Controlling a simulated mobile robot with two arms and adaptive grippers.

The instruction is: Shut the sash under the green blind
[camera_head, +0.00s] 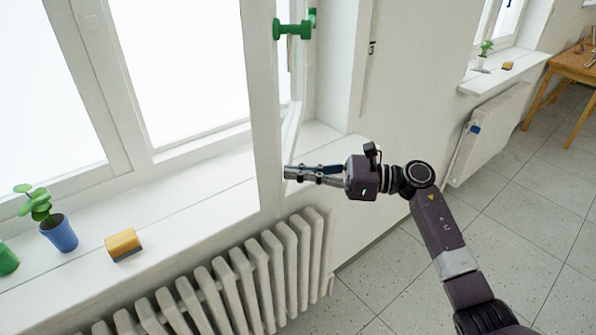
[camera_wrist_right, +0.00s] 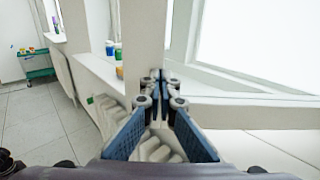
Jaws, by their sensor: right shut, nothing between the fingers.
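A white window sash (camera_head: 262,110) stands swung open into the room, its near upright edge out over the sill and radiator. A green handle (camera_head: 295,29) sits high on this sash. My right gripper (camera_head: 290,173) is shut and empty, with its tips beside the lower part of the sash edge, on its right side. I cannot tell whether they touch it. In the right wrist view the shut blue-padded fingers (camera_wrist_right: 160,80) point toward a white upright (camera_wrist_right: 146,40). No green blind shows in either view. My left gripper is out of view.
The white sill (camera_head: 185,205) holds a plant in a blue pot (camera_head: 60,233), a green pot (camera_head: 6,258) and a yellow sponge (camera_head: 123,243). A ribbed radiator (camera_head: 245,280) stands below. A second sill (camera_head: 505,72) and wooden table (camera_head: 573,65) are at right. The tiled floor is clear.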

